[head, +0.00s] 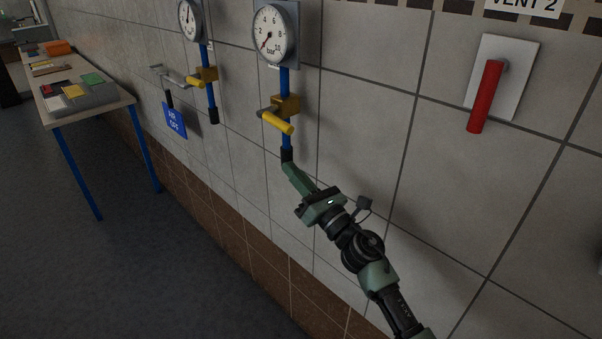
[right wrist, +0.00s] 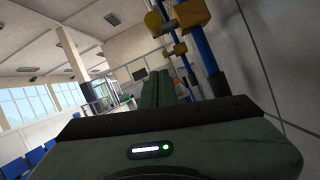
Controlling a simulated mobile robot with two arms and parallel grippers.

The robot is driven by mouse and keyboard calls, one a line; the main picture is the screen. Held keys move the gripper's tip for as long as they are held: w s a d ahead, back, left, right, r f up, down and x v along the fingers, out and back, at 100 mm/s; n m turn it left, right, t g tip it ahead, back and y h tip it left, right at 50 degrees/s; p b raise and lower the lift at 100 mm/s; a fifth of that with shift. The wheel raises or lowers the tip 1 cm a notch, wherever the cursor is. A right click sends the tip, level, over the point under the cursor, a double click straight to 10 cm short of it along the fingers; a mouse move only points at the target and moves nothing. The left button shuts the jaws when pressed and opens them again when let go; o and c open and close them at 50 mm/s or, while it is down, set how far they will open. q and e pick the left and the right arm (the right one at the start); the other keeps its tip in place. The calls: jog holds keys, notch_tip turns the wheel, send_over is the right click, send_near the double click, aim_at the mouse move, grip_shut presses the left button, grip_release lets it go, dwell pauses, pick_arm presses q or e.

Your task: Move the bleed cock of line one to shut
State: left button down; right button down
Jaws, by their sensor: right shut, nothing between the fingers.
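Two blue pipes run down the tiled wall under round gauges, each with a brass cock. The nearer cock (head: 286,104) has a yellow handle (head: 275,122) lying slanted across its pipe; the farther cock (head: 206,74) has a similar yellow handle (head: 195,83). I cannot read which is line one. My right gripper (head: 289,167) is shut and empty, its tips by the black lower end of the nearer pipe, below the handle. I cannot tell if they touch. In the right wrist view, the shut fingers (right wrist: 161,88) point past a yellow handle end (right wrist: 154,23). My left gripper is not in view.
A red lever (head: 485,97) on a white plate is at the right, under a "VENT 2" sign. The nearer gauge (head: 271,34) is above its cock.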

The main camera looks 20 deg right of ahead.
aim_at(280, 119)
jog(key=w+r+p, duration=0.4)
jog(key=r, duration=0.1)
jog(key=shift+w+r+p, duration=0.3)
jog(key=shift+a, duration=0.15)
